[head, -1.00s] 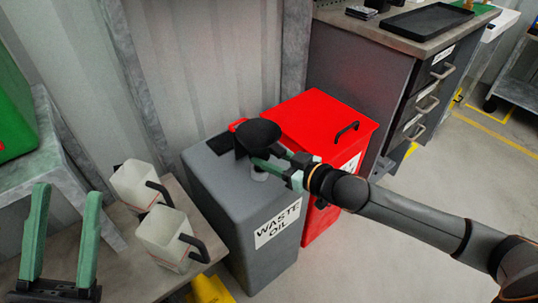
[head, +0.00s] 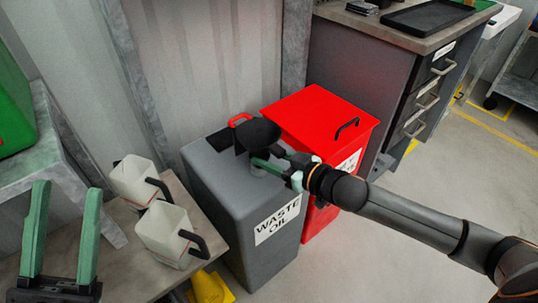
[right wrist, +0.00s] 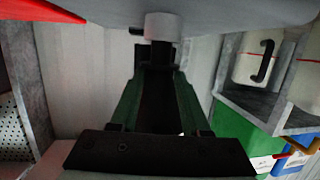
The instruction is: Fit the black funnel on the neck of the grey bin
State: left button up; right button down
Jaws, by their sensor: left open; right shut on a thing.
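The black funnel (head: 258,133) is held above the top of the grey bin (head: 213,172), labelled WASTE OIL. My right gripper (head: 262,163) is shut on it. The bin's pale neck (head: 258,171) shows just below the gripper, partly hidden by it. In the right wrist view the funnel (right wrist: 157,108) is dark between the green fingers, and the neck (right wrist: 164,26) stands out from the bin's top (right wrist: 230,12) close to a dark part. I cannot tell whether the spout is in the neck. My left gripper (head: 62,235) is open and empty at the lower left.
A red bin (head: 318,118) stands right behind the grey one. Two pale jugs with black handles, one nearer (head: 168,232) and one farther (head: 134,180), stand on a low table (head: 120,265) at left. A workbench (head: 400,25) is at the back right. Floor at right is clear.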

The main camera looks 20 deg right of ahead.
pick_arm(q)
jog(key=shift+f+b, duration=0.6)
jog(key=shift+f, duration=0.05)
pick_arm(e)
jog(key=shift+f, duration=1.3)
jog(key=shift+c, duration=1.5)
grip_release()
pick_arm(q)
jog(key=shift+m, duration=0.4)
jog(key=shift+a+r+p, duration=0.15)
jog(key=shift+r+p, duration=1.85)
pick_arm(e)
jog(key=v, duration=1.2)
jog(key=shift+s, duration=0.25)
